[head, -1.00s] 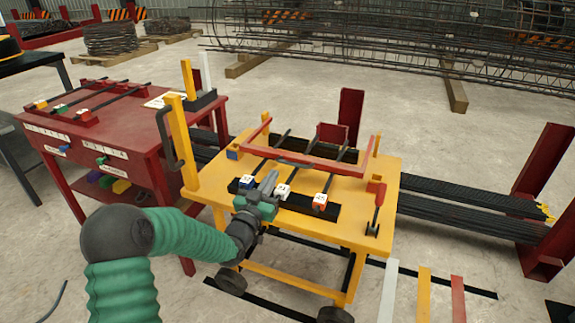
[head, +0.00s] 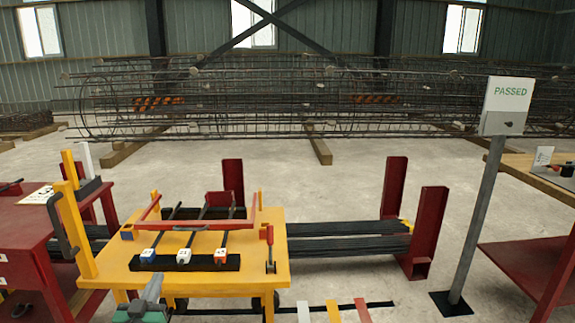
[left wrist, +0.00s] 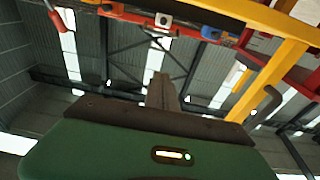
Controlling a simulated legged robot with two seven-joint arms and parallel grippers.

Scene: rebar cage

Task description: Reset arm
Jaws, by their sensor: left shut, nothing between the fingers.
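My left gripper (head: 151,290) shows at the bottom of the head view, in front of the yellow cart (head: 258,262). Its fingers are together and empty, pointing up in the picture. In the left wrist view the closed fingers (left wrist: 161,92) point up towards the roof, with the cart's underside and parts above them. On the cart lie several dark bars with a white-blue block (head: 148,254), a white block (head: 184,256) and a white-red block (head: 221,256) at their near ends. My right gripper is not in view.
A red table (head: 22,232) stands left of the cart. A grey post with a "PASSED" sign (head: 506,105) stands at the right. Red uprights (head: 429,225) hold dark bars right of the cart. A long rebar cage (head: 290,105) lies behind.

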